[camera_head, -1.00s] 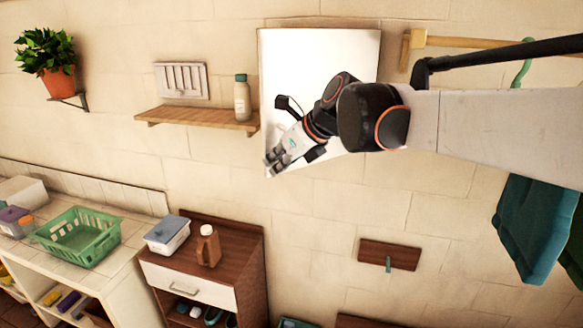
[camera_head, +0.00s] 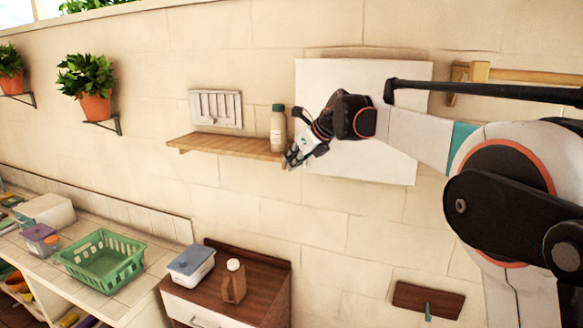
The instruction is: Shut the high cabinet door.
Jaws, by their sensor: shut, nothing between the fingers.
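The high cabinet door is a plain white panel (camera_head: 385,155) on the wall, right of centre, with a thin brown strip showing along its top edge. It looks nearly flat to the wall, but I cannot tell whether a gap is left. My gripper (camera_head: 289,163) is shut and empty at the door's lower left edge, beside the right end of the wooden shelf. My arm crosses in front of the door and hides its middle and part of its right side. I see no handle on the visible part.
A bottle (camera_head: 277,130) stands on the wooden shelf (camera_head: 225,145), very near my gripper. A wooden rail (camera_head: 500,75) is on the wall to the right. Below stand a brown cabinet (camera_head: 262,290) with a tub and jug, and a counter with a green basket (camera_head: 103,262).

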